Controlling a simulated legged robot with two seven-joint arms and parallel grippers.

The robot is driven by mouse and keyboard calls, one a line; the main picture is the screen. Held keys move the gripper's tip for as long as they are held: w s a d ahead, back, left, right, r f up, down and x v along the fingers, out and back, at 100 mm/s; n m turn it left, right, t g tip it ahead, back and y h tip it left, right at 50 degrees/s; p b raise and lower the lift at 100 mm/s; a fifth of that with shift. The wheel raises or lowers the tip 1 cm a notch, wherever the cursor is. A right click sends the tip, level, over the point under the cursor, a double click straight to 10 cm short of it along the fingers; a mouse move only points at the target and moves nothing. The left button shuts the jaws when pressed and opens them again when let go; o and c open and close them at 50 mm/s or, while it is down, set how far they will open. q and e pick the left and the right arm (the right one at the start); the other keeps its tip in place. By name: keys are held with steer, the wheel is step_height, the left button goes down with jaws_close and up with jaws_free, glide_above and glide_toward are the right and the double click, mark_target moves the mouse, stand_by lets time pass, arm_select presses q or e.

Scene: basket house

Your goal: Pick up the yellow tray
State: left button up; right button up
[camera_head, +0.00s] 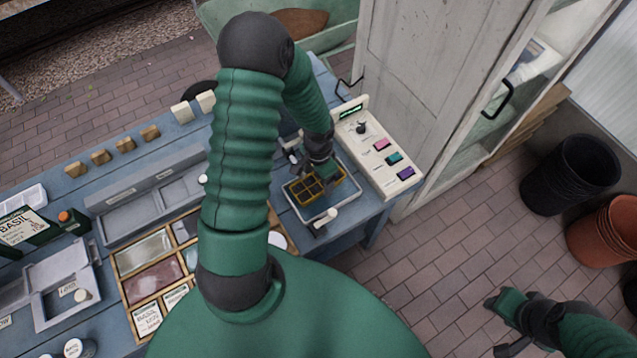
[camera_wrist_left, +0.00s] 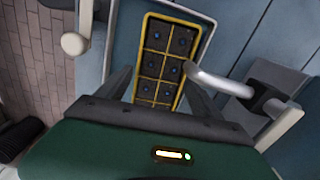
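The yellow tray (camera_head: 302,193) is a small rectangular frame with dark cells. It sits inside a larger pale grey tray (camera_head: 322,208) at the right end of the blue table. My left gripper (camera_head: 318,172) is over its far end and hides part of it. In the left wrist view, the yellow tray (camera_wrist_left: 148,64) lies between the two spread dark fingers of my left gripper (camera_wrist_left: 160,97); I cannot tell if they touch it. My right gripper (camera_head: 502,322) is low at the right, away from the table, with its fingers apart and empty.
A panel with coloured buttons (camera_head: 383,150) stands right of the tray. A white knob (camera_head: 326,218) is at its near side. A curved metal tube (camera_wrist_left: 220,82) is close to the right finger. A wooden seed box (camera_head: 153,283) lies left.

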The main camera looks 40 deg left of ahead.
arm_select(q)
steer(key=shift+s, duration=0.1)
steer(key=c, duration=1.5)
steer(key=shift+r, duration=0.1)
steer(key=shift+r, duration=0.1)
